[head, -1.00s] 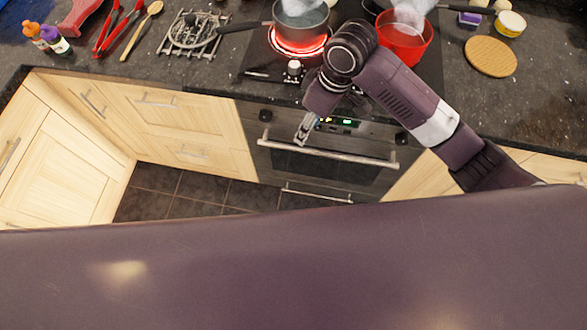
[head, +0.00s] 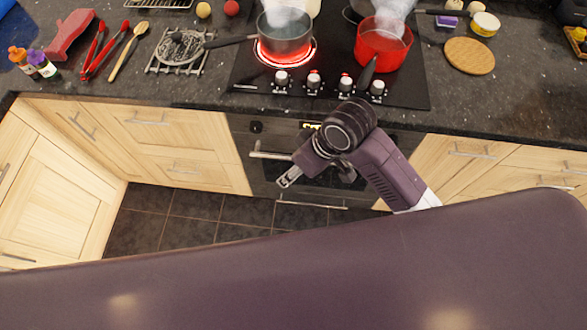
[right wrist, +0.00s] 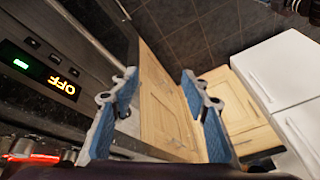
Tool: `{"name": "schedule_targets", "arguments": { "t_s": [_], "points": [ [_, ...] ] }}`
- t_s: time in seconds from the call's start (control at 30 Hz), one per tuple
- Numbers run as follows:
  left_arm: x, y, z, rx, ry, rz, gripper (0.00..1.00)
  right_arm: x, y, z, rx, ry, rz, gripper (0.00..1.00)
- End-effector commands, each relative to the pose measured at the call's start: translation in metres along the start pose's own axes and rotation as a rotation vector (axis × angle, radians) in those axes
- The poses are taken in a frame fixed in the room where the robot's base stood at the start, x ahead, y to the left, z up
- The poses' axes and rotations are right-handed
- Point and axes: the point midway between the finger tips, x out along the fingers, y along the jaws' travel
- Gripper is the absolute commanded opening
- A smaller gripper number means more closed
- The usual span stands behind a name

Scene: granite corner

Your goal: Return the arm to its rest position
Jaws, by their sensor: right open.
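My right arm, dark purple with a light band, reaches in from the lower right of the head view. Its gripper (head: 289,178) hangs in front of the oven front, below the counter edge. In the right wrist view the gripper (right wrist: 158,82) shows two blue-padded fingers standing wide apart with nothing between them. My left gripper is not in view.
The oven handle (head: 268,154) is close beside the right gripper. On the cooktop (head: 335,93) a steaming grey pot (head: 285,42) sits on a glowing burner, near a red pot (head: 383,50). Tiled floor (head: 190,213) below is clear.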

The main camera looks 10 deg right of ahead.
Motion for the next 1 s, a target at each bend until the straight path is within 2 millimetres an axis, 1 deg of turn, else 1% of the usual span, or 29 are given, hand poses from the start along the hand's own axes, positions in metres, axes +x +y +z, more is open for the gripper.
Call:
{"name": "schedule_targets", "arguments": {
  "t_s": [0.47, 0.57, 0.67, 0.7, 0.77, 0.8, 0.87, 0.9, 0.97, 1.0],
  "points": [
    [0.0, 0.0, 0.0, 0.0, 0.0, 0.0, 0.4, 0.001, 0.0, 0.0, 0.001, -0.001, -0.001, 0.42],
    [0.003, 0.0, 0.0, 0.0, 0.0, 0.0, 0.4, 0.015, 0.007, 0.004, 0.031, -0.003, 0.002, 0.42],
    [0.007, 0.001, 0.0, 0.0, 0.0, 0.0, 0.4, 0.052, 0.024, 0.015, 0.106, -0.004, 0.015, 0.42],
    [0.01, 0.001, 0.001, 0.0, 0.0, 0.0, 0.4, 0.073, 0.034, 0.024, 0.147, -0.005, 0.024, 0.42],
    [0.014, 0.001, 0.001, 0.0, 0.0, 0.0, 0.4, 0.108, 0.05, 0.042, 0.211, -0.009, 0.045, 0.42],
    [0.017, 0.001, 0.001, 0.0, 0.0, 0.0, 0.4, 0.132, 0.061, 0.058, 0.253, -0.012, 0.063, 0.42],
    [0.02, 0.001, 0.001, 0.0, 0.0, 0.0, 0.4, 0.167, 0.075, 0.087, 0.308, -0.021, 0.091, 0.42],
    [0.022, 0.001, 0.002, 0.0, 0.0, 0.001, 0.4, 0.188, 0.082, 0.108, 0.338, -0.03, 0.11, 0.42],
    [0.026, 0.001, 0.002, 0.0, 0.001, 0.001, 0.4, 0.217, 0.089, 0.143, 0.377, -0.044, 0.138, 0.42],
    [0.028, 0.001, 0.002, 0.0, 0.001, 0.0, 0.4, 0.236, 0.092, 0.167, 0.398, -0.055, 0.157, 0.42]
  ]
}}
